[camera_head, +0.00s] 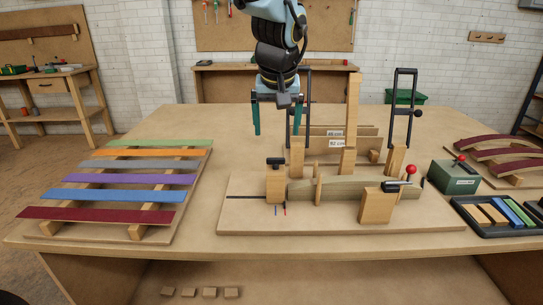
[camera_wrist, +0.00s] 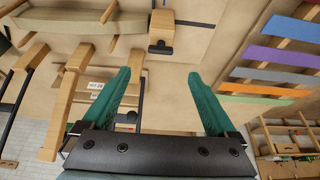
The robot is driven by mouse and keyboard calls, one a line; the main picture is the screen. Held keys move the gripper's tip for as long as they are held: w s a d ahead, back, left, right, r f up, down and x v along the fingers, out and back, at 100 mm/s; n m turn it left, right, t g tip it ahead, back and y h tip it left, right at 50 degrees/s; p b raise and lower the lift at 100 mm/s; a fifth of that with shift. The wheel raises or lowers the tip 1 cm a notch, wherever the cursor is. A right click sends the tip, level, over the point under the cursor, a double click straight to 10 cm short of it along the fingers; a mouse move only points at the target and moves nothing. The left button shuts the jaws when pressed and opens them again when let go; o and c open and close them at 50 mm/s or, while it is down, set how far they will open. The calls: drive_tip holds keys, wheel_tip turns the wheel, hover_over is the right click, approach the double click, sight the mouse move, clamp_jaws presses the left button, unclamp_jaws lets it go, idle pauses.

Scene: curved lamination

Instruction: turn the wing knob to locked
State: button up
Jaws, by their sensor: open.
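A black wing-shaped knob (camera_head: 275,162) sits on top of a wooden block (camera_head: 276,185) at the left end of the wooden jig. In the wrist view the dark knob (camera_wrist: 160,48) shows at the end of its block, ahead of my fingers. My gripper (camera_head: 277,122) is open and empty, with two teal fingers pointing down. It hangs above and apart from the knob, roughly in line with it in the head view. Small red and dark marks (camera_head: 284,209) lie on the jig board by the block. I cannot read which knob position is locked.
A second block (camera_head: 376,206) carries a black handle, near a red-ball lever (camera_head: 411,170). A tall wooden post (camera_head: 353,115) and black upright clamp frames (camera_head: 404,105) stand close to my gripper's right. Coloured strips (camera_head: 135,179) lie at left; a green box (camera_head: 454,178) stands right.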

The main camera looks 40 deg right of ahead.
sight(276, 158)
drive_tip(key=p+x, duration=0.1)
drive_tip(key=x, duration=0.9)
drive_tip(key=shift+f+p, duration=0.2)
drive_tip(key=shift+p, duration=0.15)
drive_tip(key=c, duration=1.4)
